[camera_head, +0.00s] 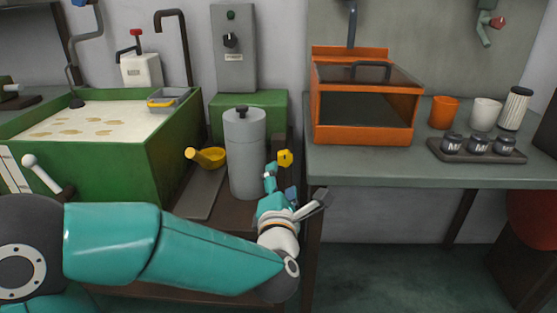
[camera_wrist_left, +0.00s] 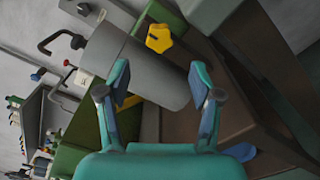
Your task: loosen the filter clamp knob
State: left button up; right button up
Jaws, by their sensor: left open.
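The yellow lobed knob (camera_head: 285,157) sits at the right side of the grey filter cylinder (camera_head: 245,150), which stands upright with a dark knob on its lid. My left gripper (camera_head: 280,181) is just below the yellow knob in the head view, open and empty. In the left wrist view, the yellow knob (camera_wrist_left: 159,38) lies beyond the fingertips, roughly centred between the open fingers (camera_wrist_left: 160,78) and apart from them. The grey cylinder (camera_wrist_left: 150,75) runs tilted behind the fingers there. My right gripper is not in view.
A yellow scoop-like part (camera_head: 208,157) is left of the cylinder. A green tank (camera_head: 172,158) stands further left. The grey bench (camera_head: 375,164) at right holds an orange box (camera_head: 365,136), cups and a dark tray of weights (camera_head: 480,157). The bench edge is close to my left gripper.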

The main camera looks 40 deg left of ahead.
aim_at(283, 162)
pick_arm(q)
jog(key=x, duration=0.9)
